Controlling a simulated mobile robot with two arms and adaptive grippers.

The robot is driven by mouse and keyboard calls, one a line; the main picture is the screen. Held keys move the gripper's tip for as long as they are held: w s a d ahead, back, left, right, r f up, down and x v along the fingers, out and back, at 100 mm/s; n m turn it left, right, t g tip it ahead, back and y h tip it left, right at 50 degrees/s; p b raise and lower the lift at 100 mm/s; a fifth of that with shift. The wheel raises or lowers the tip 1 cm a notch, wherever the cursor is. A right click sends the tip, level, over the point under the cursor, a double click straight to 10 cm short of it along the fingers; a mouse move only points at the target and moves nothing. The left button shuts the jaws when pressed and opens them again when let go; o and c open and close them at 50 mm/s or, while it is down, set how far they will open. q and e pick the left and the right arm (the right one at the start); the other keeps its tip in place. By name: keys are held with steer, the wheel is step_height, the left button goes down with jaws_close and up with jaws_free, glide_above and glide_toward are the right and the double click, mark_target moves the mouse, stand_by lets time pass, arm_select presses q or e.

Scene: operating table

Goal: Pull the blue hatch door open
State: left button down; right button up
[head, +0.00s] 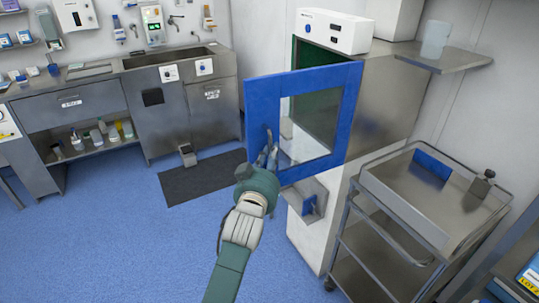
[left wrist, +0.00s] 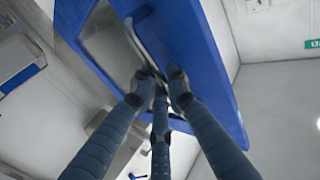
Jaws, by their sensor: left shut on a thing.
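The blue hatch door (head: 352,108) is a blue frame around a clear window. It stands swung out from the steel hatch box, partly open, with the dark green opening showing behind it. My left gripper (head: 268,158) is at the lower left edge of the door, shut on its handle. In the left wrist view the door (left wrist: 205,75) fills the upper middle, and the fingers of my left gripper (left wrist: 160,85) close around the dark bar handle (left wrist: 142,42). My right gripper is in neither view.
A steel cart (head: 362,190) with a tray top stands right of the hatch. A steel sink counter (head: 190,110) is at the back left, with a dark mat (head: 200,178) before it. Blue floor is clear at lower left.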

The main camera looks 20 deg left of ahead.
arm_select(q)
steer(key=c, duration=2)
jaws_free()
steer(key=shift+d+r, duration=0.1)
steer(key=shift+r, duration=0.1)
steer(key=shift+o, duration=1)
steer(key=shift+w+d+f, duration=0.15)
steer(key=s, duration=1.2)
steer(key=shift+d, duration=0.25)
